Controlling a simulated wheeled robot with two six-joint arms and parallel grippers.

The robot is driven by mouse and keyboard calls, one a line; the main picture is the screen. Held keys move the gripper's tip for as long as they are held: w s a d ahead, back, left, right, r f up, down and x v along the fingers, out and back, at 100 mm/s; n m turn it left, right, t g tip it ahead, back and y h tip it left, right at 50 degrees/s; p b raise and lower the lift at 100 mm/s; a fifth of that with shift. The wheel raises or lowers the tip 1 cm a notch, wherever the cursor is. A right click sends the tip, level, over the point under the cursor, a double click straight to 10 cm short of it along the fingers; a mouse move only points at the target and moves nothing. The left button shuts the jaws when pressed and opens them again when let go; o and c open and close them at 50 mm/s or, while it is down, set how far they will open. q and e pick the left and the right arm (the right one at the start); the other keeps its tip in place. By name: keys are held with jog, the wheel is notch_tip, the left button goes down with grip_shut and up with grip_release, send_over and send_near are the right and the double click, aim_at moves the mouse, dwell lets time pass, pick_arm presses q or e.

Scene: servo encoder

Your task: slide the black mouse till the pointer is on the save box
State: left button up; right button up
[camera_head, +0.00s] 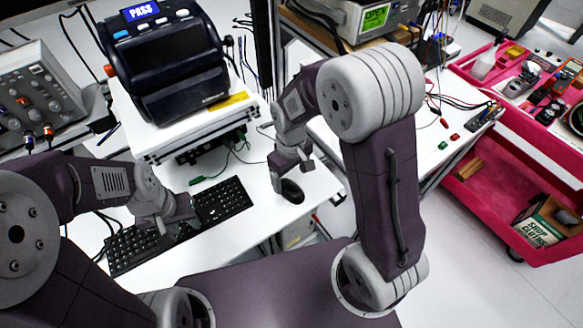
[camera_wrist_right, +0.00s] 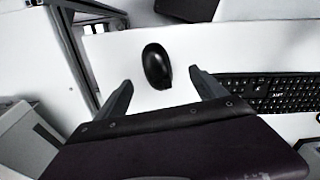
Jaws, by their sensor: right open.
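The black mouse (camera_head: 292,191) lies on the white bench top, right of the black keyboard (camera_head: 222,202). In the right wrist view the mouse (camera_wrist_right: 156,65) sits just beyond the gap between my fingertips, apart from both. My right gripper (camera_head: 291,172) is open and empty, low over the bench beside the mouse; it also shows in the right wrist view (camera_wrist_right: 163,86). My left gripper (camera_head: 182,220) is over the keyboard, and its fingers are too unclear to judge. I see no pointer or save box in either view.
A black tester (camera_head: 170,65) with a lit PASS display stands on a white box behind the keyboard. A grey instrument (camera_head: 35,95) stands at the left. A green cable (camera_head: 212,176) lies behind the keyboard. The bench's front edge is close to the mouse. A red cart (camera_head: 510,165) stands at right.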

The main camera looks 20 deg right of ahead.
aim_at(292, 188)
jog(key=f, duration=0.4)
jog(key=w+f, duration=0.1)
jog(key=f, duration=0.2)
jog(key=shift+d+f, duration=0.1)
jog(key=shift+d, duration=0.2)
jog(key=shift+s+a+f, duration=0.1)
jog(key=shift+s+f, duration=0.05)
jog(key=shift+f, duration=0.5)
jog(key=c, duration=1.5)
jog(key=shift+w+d+p, duration=0.15)
jog(key=shift+w+d, duration=0.1)
jog(key=shift+d, duration=1.25)
jog(key=shift+w+d+p, duration=0.1)
jog(key=shift+w+d, duration=0.15)
jog(key=shift+d, duration=1.3)
jog(key=shift+w+d+p, duration=0.15)
jog(key=shift+w+d, duration=0.1)
jog(key=shift+d, duration=1.25)
jog(key=o, duration=1.5)
